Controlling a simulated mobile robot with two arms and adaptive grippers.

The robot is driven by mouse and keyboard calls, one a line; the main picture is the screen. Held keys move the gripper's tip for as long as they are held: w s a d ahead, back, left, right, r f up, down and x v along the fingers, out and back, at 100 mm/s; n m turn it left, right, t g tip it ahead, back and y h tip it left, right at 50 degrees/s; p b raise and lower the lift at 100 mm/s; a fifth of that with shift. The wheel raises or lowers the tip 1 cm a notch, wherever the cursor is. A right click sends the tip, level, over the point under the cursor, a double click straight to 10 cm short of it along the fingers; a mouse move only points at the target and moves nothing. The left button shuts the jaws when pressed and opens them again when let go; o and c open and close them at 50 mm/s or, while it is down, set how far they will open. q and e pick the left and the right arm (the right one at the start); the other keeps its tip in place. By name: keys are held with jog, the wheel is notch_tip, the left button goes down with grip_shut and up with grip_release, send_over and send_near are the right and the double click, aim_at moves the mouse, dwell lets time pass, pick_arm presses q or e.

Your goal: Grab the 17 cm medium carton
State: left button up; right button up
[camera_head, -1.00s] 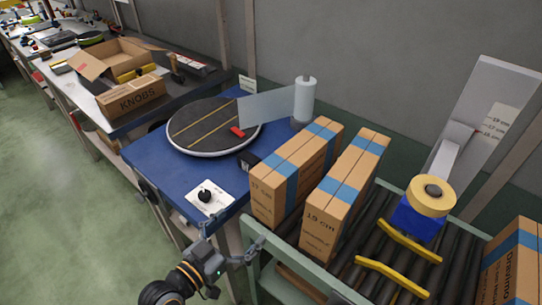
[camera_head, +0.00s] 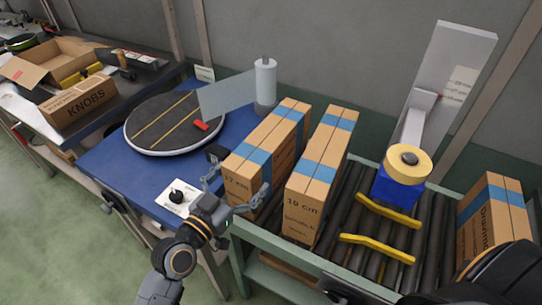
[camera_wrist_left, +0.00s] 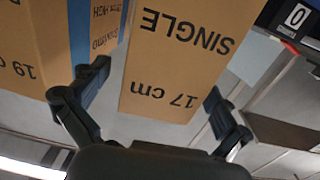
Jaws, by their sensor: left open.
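The 17 cm carton (camera_head: 270,141) is a tall brown box with blue tape, standing upright at the left end of the conveyor. In the left wrist view its end face (camera_wrist_left: 185,62) reads "SINGLE" and "17 cm", upside down. My left gripper (camera_head: 235,188) is open at the carton's near end, one finger toward each side. In the left wrist view the fingers (camera_wrist_left: 153,90) are spread wide with the carton's end between them, and no grip shows. The right gripper is not in view; a dark arm part of mine shows at the lower right.
The 19 cm carton (camera_head: 309,188) stands close on the right, leaving a narrow gap for a finger. A blue table with a round turntable (camera_head: 150,127) lies left. A tape dispenser (camera_head: 400,180), yellow guides (camera_head: 377,248) and another carton (camera_head: 478,220) are farther right.

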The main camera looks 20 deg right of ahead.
aim_at(271, 155)
pick_arm(q)
jog(key=x, duration=0.4)
jog(key=shift+w+f+b, duration=0.2)
jog(key=shift+f+b, duration=0.1)
jog(key=shift+a, duration=0.1)
jog(key=c, duration=1.6)
jog(key=shift+r, duration=0.2)
jog(key=shift+c, duration=1.1)
